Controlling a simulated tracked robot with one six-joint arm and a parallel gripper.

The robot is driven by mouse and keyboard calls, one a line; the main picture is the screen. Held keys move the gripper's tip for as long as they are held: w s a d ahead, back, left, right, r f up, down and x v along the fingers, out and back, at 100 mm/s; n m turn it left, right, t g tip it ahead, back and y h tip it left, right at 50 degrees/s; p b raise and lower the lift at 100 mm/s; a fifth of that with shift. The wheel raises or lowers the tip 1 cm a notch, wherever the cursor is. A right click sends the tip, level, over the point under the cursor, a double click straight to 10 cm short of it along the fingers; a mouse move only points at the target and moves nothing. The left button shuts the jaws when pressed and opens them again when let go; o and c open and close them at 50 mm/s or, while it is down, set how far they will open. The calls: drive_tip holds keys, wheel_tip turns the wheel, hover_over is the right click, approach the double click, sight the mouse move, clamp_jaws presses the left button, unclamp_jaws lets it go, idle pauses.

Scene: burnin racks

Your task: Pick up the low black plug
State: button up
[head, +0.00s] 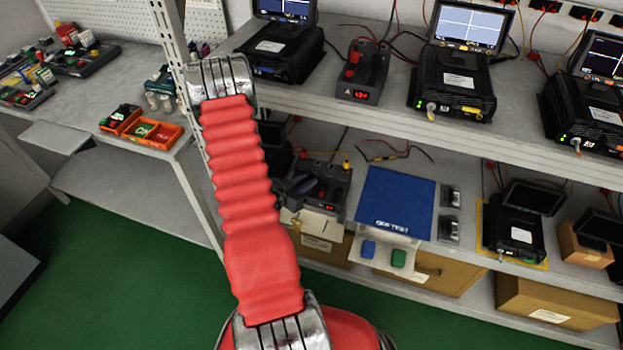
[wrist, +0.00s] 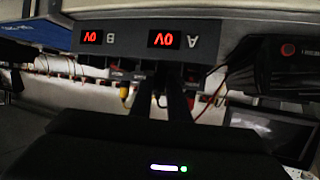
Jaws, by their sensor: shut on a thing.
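A grey power unit (head: 335,178) with red displays stands on the lower shelf in the head view. In the wrist view the unit (wrist: 128,40) appears upside down, with two red displays reading 0V, marked A and B. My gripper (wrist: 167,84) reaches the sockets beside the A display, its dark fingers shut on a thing. That thing appears to be the black plug, dark and mostly hidden between the fingertips; I cannot tell whether it is still seated. In the head view my dark gripper (head: 302,187) is at the unit's left side, partly behind my red arm.
A yellow plug (wrist: 124,94) hangs close to the fingers. A blue mat (head: 396,200) lies to the right of the unit on the lower shelf. The upper shelf (head: 400,115) overhangs the unit. Cardboard boxes (head: 555,300) stand below. A rack post (head: 205,200) stands left of my arm.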

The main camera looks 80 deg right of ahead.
drive_tip(key=shift+r, duration=0.15)
wheel_tip(320, 180, up, 10)
idle(0.8)
drive_tip(key=shift+f, duration=0.2)
idle(0.3)
